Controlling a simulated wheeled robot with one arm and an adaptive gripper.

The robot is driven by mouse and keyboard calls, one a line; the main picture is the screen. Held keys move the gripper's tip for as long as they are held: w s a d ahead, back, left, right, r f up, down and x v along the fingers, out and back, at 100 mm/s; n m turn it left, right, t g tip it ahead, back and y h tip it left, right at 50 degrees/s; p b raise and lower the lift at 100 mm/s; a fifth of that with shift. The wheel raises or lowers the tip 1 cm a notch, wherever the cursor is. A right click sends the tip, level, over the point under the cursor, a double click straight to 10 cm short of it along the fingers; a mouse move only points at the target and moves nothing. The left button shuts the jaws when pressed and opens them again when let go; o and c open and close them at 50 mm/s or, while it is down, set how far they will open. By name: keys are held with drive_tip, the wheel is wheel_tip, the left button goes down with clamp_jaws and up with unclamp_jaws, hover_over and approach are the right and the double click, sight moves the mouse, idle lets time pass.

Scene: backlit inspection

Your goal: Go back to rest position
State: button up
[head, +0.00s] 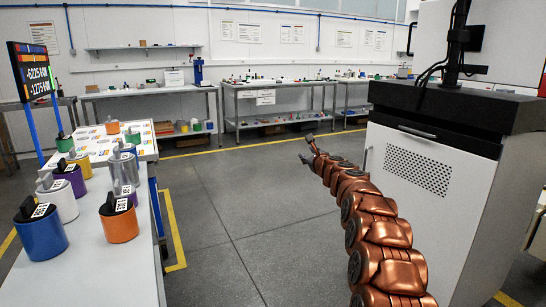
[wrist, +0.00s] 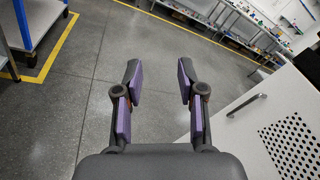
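My gripper (head: 312,151) is at the end of my copper-coloured arm, which stretches forward over the open floor in the head view. In the wrist view my gripper (wrist: 160,84) shows two dark fingers with purple pads. The fingers are wide apart, with only grey floor between them. Nothing is held.
A white cabinet (head: 428,185) with a perforated panel stands close on the right of my arm. On the left, a white table (head: 100,262) bears several coloured canisters, among them an orange one (head: 119,225) and a blue one (head: 40,238). Workbenches (head: 275,84) line the back wall. The middle floor is clear.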

drive_tip(key=s+a+r+n+g+y+p, duration=0.2)
drive_tip(key=s+a+r+n+p, duration=0.1)
drive_tip(key=s+a+r+n, duration=0.25)
drive_tip(key=s+a+r+n+g+y+p, duration=0.1)
drive_tip(key=s+a+r+n+g+p, duration=0.2)
drive_tip(key=s, duration=0.6)
drive_tip(key=s+a+r+n+g+p, duration=0.1)
drive_tip(key=s+a+n+g+p, duration=0.15)
drive_tip(key=s+n, duration=0.45)
drive_tip(key=s+a+r+n+g+y+p, duration=0.1)
drive_tip(key=s+a+r+n+g+p, duration=0.15)
drive_tip(key=s, duration=0.85)
drive_tip(key=s+d+f+n+g+h+p, duration=0.1)
drive_tip(key=s+d, duration=0.5)
drive_tip(key=s, duration=0.9)
drive_tip(key=s+d+f+n+g+h+p, duration=0.1)
drive_tip(key=s+d+n+g+h+p, duration=0.3)
drive_tip(key=s, duration=1.1)
drive_tip(key=s+d+f+n+g+h+p, duration=0.1)
drive_tip(key=s+d+n+g+h+p, duration=0.2)
drive_tip(key=s+d+p, duration=0.4)
drive_tip(key=s+d+n, duration=0.1)
drive_tip(key=s, duration=0.7)
drive_tip(key=shift+f+n, duration=0.15)
drive_tip(key=shift+n, duration=0.15)
